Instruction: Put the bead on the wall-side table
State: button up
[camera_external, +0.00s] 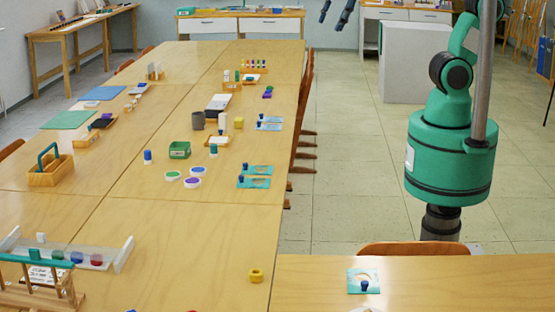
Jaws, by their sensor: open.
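A small yellow block-like piece with a dark hole in its top, which looks like the bead (256,275), lies on the near part of the long wooden table (225,250), close to its right edge. My gripper (331,22) shows only in part at the top edge of the view. Its two dark fingers are apart with nothing between them, far from the yellow piece. Two tables stand by the walls: a wooden one (52,36) at the far left and one with white drawers (240,13) at the back. Which one is meant, I cannot tell.
A grey cabinet (413,65) stands behind.

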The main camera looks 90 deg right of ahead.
jog(key=s+d+f+m, duration=0.1)
jog(key=s+d, duration=0.2)
jog(key=s, duration=0.2)
jog(key=s+d+f+m+t, duration=0.1)
jog(key=s+d+f+m, duration=0.1)
jog(key=s, duration=0.4)
jog(key=shift+s+d+m+h, duration=0.3)
jog(key=shift+d+h, duration=0.1)
jog(key=shift+d, duration=0.3)
jog(key=shift+f, duration=0.1)
